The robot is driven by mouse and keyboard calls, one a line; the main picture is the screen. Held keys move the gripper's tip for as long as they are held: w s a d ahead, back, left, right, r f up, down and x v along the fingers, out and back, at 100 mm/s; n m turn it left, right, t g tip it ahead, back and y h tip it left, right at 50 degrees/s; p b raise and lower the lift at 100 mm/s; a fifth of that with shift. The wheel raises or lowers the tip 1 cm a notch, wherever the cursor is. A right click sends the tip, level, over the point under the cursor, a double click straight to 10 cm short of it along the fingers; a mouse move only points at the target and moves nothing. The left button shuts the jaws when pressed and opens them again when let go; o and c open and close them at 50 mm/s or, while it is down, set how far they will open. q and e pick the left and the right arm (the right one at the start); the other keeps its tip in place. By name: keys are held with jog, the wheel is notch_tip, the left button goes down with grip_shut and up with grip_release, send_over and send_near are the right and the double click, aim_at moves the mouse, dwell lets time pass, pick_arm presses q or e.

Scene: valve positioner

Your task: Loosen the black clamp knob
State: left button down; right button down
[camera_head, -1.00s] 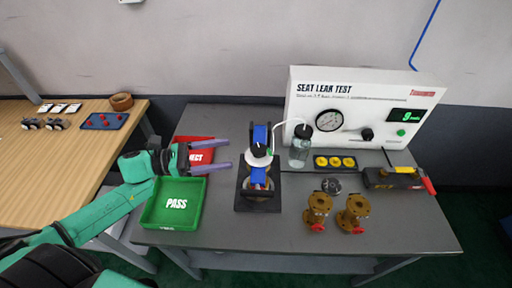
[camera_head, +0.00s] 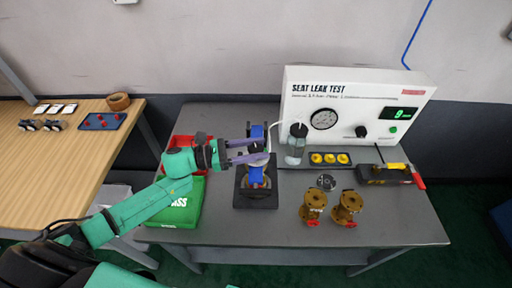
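The clamp fixture (camera_head: 256,182), with blue uprights and a black base, stands mid-table. A white round part shows at its top; I cannot make out the black clamp knob there, as my fingers cover that spot. My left gripper (camera_head: 264,150) reaches in from the left, its two purple fingers at the fixture's top, one behind and one in front of the white part. The fingers are apart, with a narrow gap. I cannot tell whether they press on anything. My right gripper is out of view.
A clear bottle (camera_head: 296,148) stands close right of the fixture, before the seat leak test panel (camera_head: 350,98). The green PASS bin (camera_head: 180,208) and red bin (camera_head: 183,142) lie under and behind my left arm. Two brass valves (camera_head: 314,203) stand front right.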

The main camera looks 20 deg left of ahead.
pick_arm(q)
jog(key=shift+n+t, duration=0.3)
jog(key=shift+t, duration=0.1)
jog(key=shift+t+y, duration=0.3)
jog(key=shift+y, duration=0.1)
jog(key=n+t+y, duration=0.2)
jog(key=shift+n+t, duration=0.3)
jog(key=shift+t, duration=0.1)
jog(key=n+t+y+b, duration=0.2)
jog(key=n+t+y, duration=0.1)
jog(key=y, duration=0.1)
jog(key=shift+n+t+y+b, duration=0.4)
jog(key=shift+n+y, duration=0.3)
jog(key=shift+y, duration=0.4)
jog(key=shift+c, duration=1.4)
grip_release()
